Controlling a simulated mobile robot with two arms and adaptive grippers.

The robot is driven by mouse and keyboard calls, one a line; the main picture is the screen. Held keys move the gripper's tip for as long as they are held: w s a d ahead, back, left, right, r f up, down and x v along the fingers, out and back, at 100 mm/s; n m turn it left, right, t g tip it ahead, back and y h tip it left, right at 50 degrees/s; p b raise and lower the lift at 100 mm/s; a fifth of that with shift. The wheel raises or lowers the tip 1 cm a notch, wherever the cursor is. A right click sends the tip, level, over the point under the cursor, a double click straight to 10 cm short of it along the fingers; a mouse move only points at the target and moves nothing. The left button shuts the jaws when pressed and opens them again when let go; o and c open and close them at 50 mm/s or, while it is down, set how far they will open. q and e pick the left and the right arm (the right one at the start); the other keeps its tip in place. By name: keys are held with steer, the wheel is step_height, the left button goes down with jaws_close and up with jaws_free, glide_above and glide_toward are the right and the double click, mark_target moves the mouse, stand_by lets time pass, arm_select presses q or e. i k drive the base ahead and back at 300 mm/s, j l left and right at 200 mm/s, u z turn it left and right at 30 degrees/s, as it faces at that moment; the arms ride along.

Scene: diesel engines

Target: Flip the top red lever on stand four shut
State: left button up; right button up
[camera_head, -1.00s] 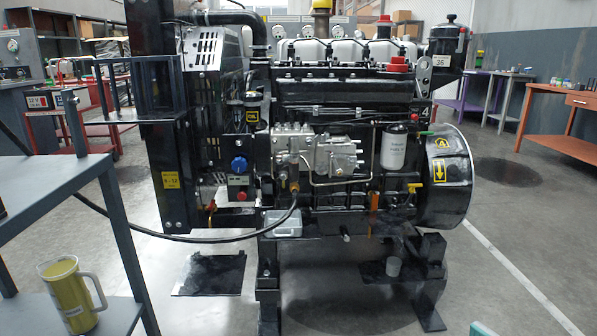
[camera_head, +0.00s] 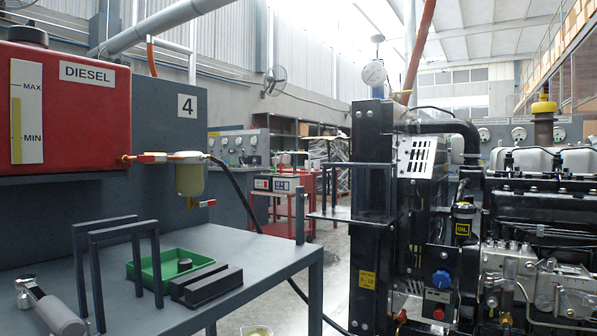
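The number four sign (camera_head: 187,106) is on a grey panel at the left. Beside it hangs a red diesel tank (camera_head: 70,105) with a level gauge. A fuel line leaves the tank to the right, and the top red lever (camera_head: 150,158) sits on it, lying roughly along the line. Just right of it is a fuel filter with a yellowish bowl (camera_head: 190,180). A lower red lever (camera_head: 207,203) sticks out to the right below the bowl. Neither of my grippers is in view.
A grey bench (camera_head: 240,262) stands below the tank, with a green tray (camera_head: 172,268), dark blocks (camera_head: 206,286), a dark frame and a metal tool (camera_head: 48,308). A black hose runs from the filter down right. The black engine (camera_head: 450,210) fills the right side.

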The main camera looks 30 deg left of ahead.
mark_target(141, 158)
steer(key=u, duration=1.75)
steer(key=k+j+z, duration=0.45)
steer(key=i+j, duration=0.1)
